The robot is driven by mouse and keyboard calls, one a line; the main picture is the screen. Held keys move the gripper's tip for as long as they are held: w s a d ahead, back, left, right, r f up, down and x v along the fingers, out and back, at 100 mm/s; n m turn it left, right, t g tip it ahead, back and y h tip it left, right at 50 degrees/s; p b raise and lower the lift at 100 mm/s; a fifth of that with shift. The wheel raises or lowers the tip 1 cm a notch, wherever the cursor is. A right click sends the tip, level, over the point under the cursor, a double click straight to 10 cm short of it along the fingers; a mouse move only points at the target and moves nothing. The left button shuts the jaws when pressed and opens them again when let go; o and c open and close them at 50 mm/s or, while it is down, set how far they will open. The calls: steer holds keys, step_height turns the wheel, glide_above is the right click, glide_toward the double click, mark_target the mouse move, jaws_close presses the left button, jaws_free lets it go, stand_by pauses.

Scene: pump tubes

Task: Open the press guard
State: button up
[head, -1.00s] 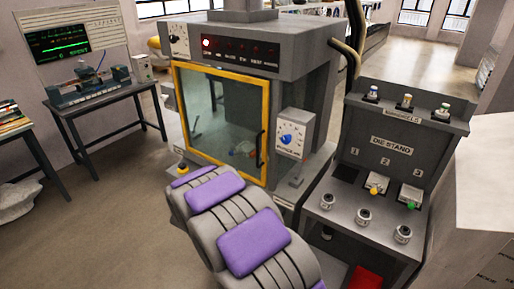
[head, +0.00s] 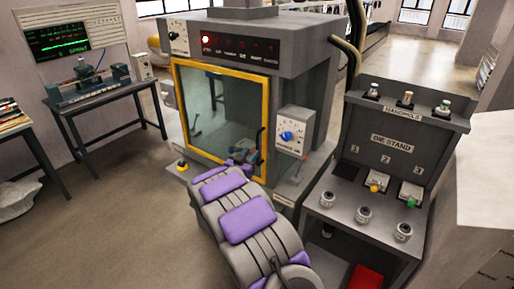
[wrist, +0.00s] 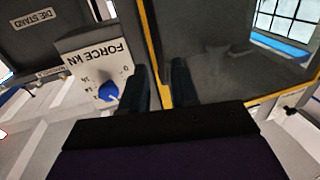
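The press guard (head: 218,112) is a clear pane in a yellow frame on the front of the grey press, and it looks closed. Its dark vertical handle (head: 259,143) is on the right side of the frame. My gripper (head: 242,155) is in front of the guard's lower right, close to the handle. In the wrist view, my two dark blue fingers (wrist: 160,88) are apart, with the yellow frame edge (wrist: 151,50) showing between them. I cannot make out the handle between the fingers, nor whether they touch anything.
A force dial box (head: 292,133) with a blue knob is just right of the guard; it shows upside down in the wrist view (wrist: 96,72). The die stand (head: 385,160) stands further right. A bench (head: 98,92) is at left, with open floor before it.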

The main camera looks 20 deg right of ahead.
steer(key=x, duration=0.7)
steer(key=shift+d+b, duration=0.1)
steer(key=shift+b, duration=0.25)
steer(key=shift+c, duration=0.4)
jaws_close()
